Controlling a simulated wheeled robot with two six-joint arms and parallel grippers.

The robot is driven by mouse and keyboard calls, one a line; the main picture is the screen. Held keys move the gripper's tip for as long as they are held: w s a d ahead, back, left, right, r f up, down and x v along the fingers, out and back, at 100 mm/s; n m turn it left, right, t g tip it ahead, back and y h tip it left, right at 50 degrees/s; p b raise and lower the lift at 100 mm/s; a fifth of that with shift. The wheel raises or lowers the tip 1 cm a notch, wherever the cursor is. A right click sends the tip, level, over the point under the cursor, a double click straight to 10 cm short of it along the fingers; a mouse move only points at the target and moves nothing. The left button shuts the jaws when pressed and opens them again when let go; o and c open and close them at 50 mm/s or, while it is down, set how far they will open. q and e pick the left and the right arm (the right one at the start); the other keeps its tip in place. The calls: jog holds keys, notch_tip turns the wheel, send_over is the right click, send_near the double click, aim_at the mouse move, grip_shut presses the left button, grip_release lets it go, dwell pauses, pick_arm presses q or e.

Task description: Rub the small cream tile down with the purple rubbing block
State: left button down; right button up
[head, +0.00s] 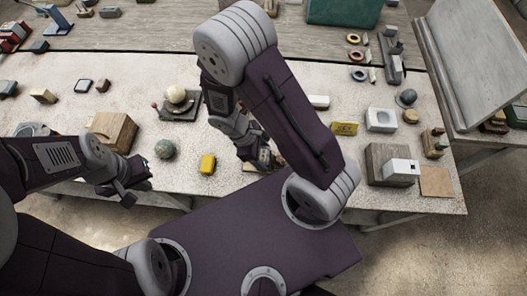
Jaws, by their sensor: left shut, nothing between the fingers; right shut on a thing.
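My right gripper (262,158) is low over the pale worktop near its front edge, below its raised arm. It is shut on a small dark block, which I take for the purple rubbing block; the fingers and arm hide most of it, and its colour is unclear. I cannot make out the small cream tile for certain; whether it lies under the block is hidden. My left gripper (138,170) is shut and empty at the left, beside a grey-green sphere (166,149) and a wooden block (112,131).
A large board (465,65) leans at the far right.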

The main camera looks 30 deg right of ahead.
jog(key=shift+w+d+r+p, duration=0.15)
jog(key=shift+w+d+p, duration=0.25)
jog(key=shift+w, duration=0.3)
jog(key=shift+w+d, duration=0.2)
jog(key=shift+w, duration=0.05)
jog(key=shift+w+d, duration=0.55)
jog(key=shift+w, duration=0.3)
jog(key=shift+s+a, duration=0.6)
jog(key=shift+s, duration=0.35)
jog(key=shift+s+a+f, duration=0.2)
jog(key=shift+s+a, duration=0.35)
jog(key=shift+s, duration=0.35)
jog(key=shift+w+d+r, duration=0.1)
jog(key=shift+w+d, duration=0.15)
jog(key=shift+w, duration=0.25)
jog(key=shift+w+d, duration=0.2)
jog(key=shift+w, duration=0.1)
jog(key=shift+w+d, duration=0.15)
jog(key=shift+w, duration=0.05)
jog(key=shift+w+d+r+p, duration=0.1)
jog(key=shift+w+d+p, duration=0.35)
jog(key=shift+w, duration=0.2)
jog(key=shift+w+d, duration=0.1)
jog(key=shift+w, duration=0.15)
